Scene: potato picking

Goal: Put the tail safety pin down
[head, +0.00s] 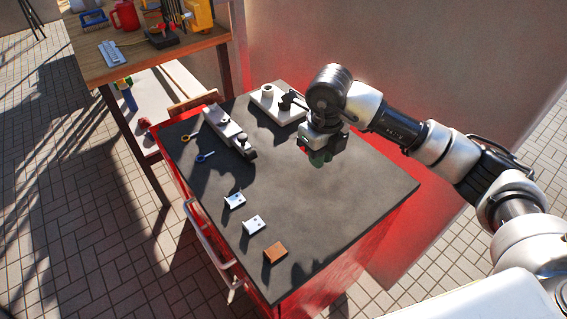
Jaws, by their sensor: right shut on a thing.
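My right gripper (319,150) hangs over the right back part of the dark mat on top of the red cart. It points down and is shut on a small green thing (318,159), which I take to be the tail safety pin. Most of that thing is hidden by the fingers, and I cannot tell whether it touches the cart top (350,205). My left gripper is not in view.
A long grey-white device (222,124) lies at the left back, and a white plate with fittings (275,107) at the back. Two white brackets (235,201) (253,224) and a brown block (275,252) line the front left. The right front is clear. A wooden table (150,62) holds tools.

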